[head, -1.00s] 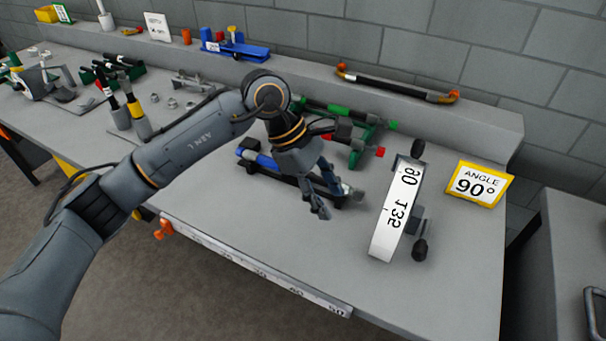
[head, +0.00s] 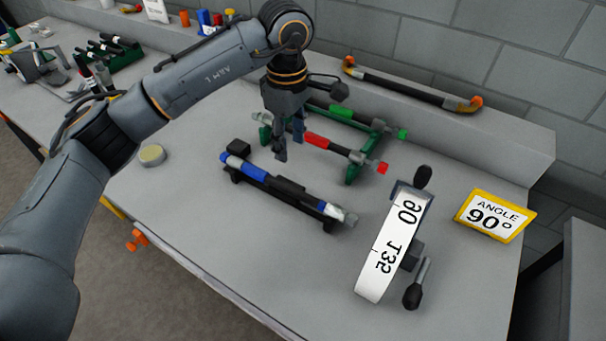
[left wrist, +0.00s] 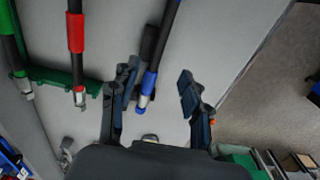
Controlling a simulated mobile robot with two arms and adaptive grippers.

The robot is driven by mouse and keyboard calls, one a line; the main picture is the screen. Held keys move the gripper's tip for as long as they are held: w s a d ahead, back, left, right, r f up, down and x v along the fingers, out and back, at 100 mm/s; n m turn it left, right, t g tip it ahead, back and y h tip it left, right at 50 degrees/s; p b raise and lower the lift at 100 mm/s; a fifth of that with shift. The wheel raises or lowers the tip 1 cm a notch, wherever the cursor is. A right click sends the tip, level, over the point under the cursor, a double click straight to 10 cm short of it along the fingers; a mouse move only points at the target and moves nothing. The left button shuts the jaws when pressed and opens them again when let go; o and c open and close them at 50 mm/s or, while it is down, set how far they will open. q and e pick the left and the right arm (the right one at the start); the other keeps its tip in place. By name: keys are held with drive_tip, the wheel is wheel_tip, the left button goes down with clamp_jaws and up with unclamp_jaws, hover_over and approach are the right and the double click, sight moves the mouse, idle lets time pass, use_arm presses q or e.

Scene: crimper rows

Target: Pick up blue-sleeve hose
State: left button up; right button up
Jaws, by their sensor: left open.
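The blue-sleeve hose (head: 249,171) lies on a low black holder (head: 328,227) on the bench, its metal end toward the lower right. My left gripper (head: 289,150) is open and empty, pointing down, and appears just behind the hose in the head view. In the left wrist view the hose's blue sleeve (left wrist: 150,82) and metal tip show between the open fingers (left wrist: 157,95), nearer the left finger. The gap in height between fingers and hose is hard to tell. My right gripper is not in view.
Behind stands a green rack (head: 353,173) with a red-sleeve hose (head: 317,140) and a green-sleeve hose (head: 344,112), close to my left gripper. A white angle gauge (head: 376,266) and an "ANGLE 90°" sign (head: 492,216) are at right. The bench front is clear.

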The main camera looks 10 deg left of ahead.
use_arm(q)
wheel_tip(320, 180, down, 2)
drive_tip(key=p, duration=0.1)
hover_over(291, 187)
wheel_tip(291, 187, down, 6)
drive_tip(key=shift+s+r, duration=0.1)
drive_tip(key=shift+r, duration=0.1)
drive_tip(key=shift+f, duration=0.55)
wheel_tip(291, 187, down, 4)
drive_tip(key=shift+f+p, duration=0.15)
drive_tip(key=shift+p, duration=0.85)
drive_tip(key=shift+f, duration=0.3)
drive_tip(key=shift+c, duration=0.9)
clamp_jaws()
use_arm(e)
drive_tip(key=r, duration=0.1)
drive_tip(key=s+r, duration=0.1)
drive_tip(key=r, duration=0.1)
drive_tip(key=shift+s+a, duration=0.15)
use_arm(q)
drive_tip(key=shift+r, duration=0.1)
